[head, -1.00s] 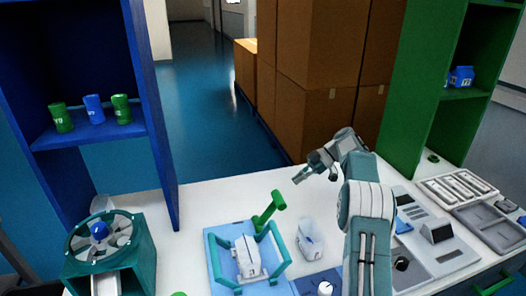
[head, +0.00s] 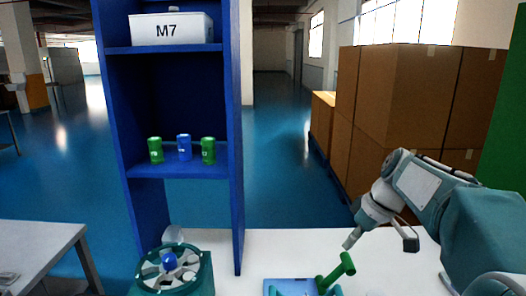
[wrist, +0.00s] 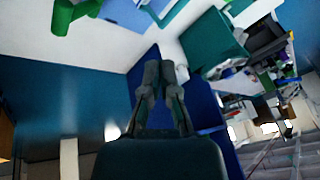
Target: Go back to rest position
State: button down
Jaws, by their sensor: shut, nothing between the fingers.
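My gripper (head: 350,241) is at the right of the head view, on the end of my raised, bent arm. It points down and to the left over the white table (head: 290,248), beside the green handle (head: 337,272), with nothing held. In the wrist view my gripper's dark fingers (wrist: 167,72) are together and empty. The green handle also shows in the wrist view (wrist: 72,14), at the upper left.
A blue shelf (head: 238,120) holds green and blue cans and a white M7 bin (head: 171,29). A teal round fixture (head: 172,272) with a blue ball stands below it. Brown boxes (head: 405,95) stack behind my arm. A grey table (head: 40,240) is at left, with open floor behind.

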jog(key=s+a+f+m+t+h, duration=0.1)
jog(key=s+m, duration=0.3)
jog(key=s, duration=0.7)
jog(key=s+a+f+m+t+h, duration=0.2)
jog(key=s+f+m+t+h, duration=0.1)
jog(key=s, duration=0.8)
jog(key=shift+s+a+f+m, duration=0.15)
jog(key=shift+a+f+m, duration=0.1)
jog(key=shift+m, duration=0.25)
jog(key=shift+d, duration=0.1)
